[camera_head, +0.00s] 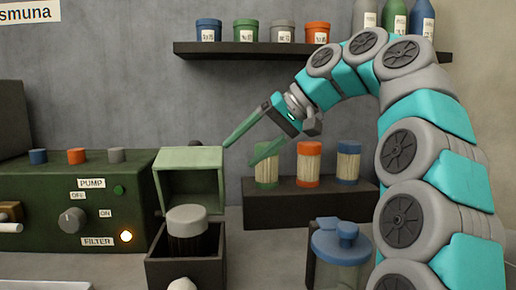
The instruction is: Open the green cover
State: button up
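The green cover (188,158) is a box-like lid that stands raised above a dark open box (195,272) on the counter. Its hollow inner side faces the camera. A round grey-capped object (187,219) shows in front of it, over the dark box. My gripper (240,150) is above and to the right of the cover, with its two green fingers spread apart and nothing between them. The upper fingertip is close to the cover's top right corner; I cannot tell whether it touches.
A green pump panel (85,200) with a knob and a lit lamp stands at left. A low shelf (305,209) with several jars is behind the gripper. A blue-lidded jar (342,245) stands at front right. A wall shelf (260,49) with containers is above.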

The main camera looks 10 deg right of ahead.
jog(key=shift+s+d, duration=0.2)
jog(key=shift+d, duration=0.3)
jog(key=shift+s+d, duration=0.15)
jog(key=shift+d, duration=0.3)
jog(key=shift+s+d, duration=0.1)
